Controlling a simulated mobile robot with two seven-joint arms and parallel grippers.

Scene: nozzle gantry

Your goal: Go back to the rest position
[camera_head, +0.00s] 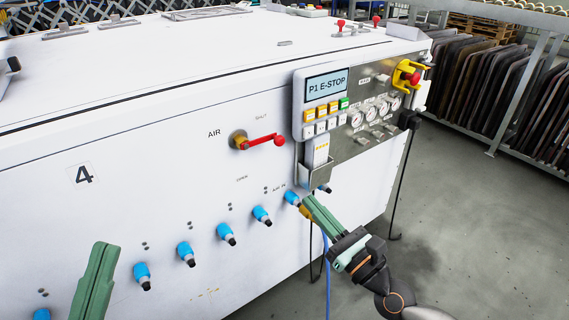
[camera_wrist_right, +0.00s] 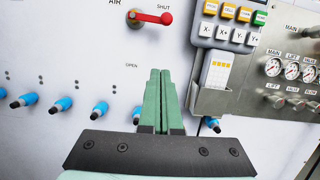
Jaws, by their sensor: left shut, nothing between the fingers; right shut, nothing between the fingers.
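My right gripper (camera_head: 312,203) has green fingers pressed together and empty. In the head view it is in front of the white machine's side, below the control panel, overlapping the row of blue fittings. It also shows in the right wrist view (camera_wrist_right: 160,75), fingers side by side, pointing up the panel between the air valve and the card holder. My left gripper (camera_head: 103,248) is at the lower left of the head view, with its green fingers together and nothing held. Its base is out of frame.
The white machine (camera_head: 150,120) fills the left and middle. Its red AIR valve handle (camera_head: 262,141) points toward SHUT. Several blue fittings (camera_head: 186,250) stick out low. Grey floor (camera_head: 480,230) is open at right.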

